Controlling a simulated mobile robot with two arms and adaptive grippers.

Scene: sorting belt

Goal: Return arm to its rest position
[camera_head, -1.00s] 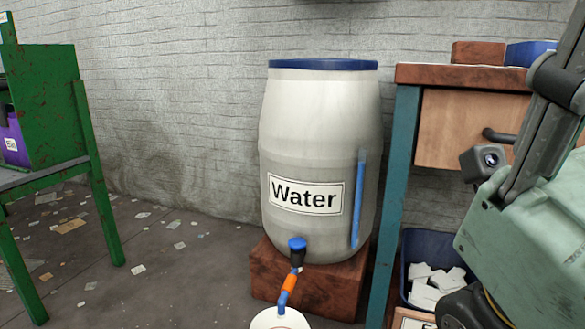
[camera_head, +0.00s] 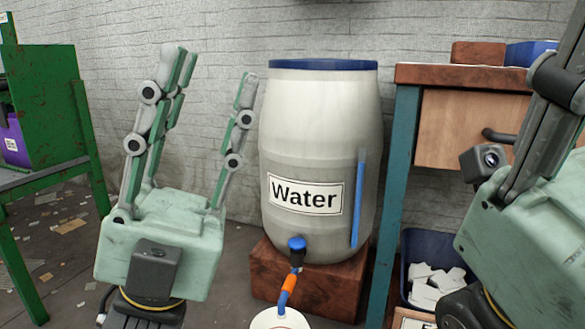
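My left gripper (camera_head: 205,95) is raised at the left of the head view, fingers pointing up. Its fingers are spread wide apart with nothing between them. It appears in front of the wall, left of the water barrel. My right gripper (camera_head: 545,130) is at the right edge, partly cut off by the frame. One finger and part of its pale green body show; the rest is out of view, so its opening cannot be judged.
A white water barrel (camera_head: 315,120) with a blue lid stands on a reddish block (camera_head: 325,290). A workbench (camera_head: 455,75) with a drawer is at the right, with a dark bin (camera_head: 430,245) of white scraps below. A green frame (camera_head: 85,140) is at the left.

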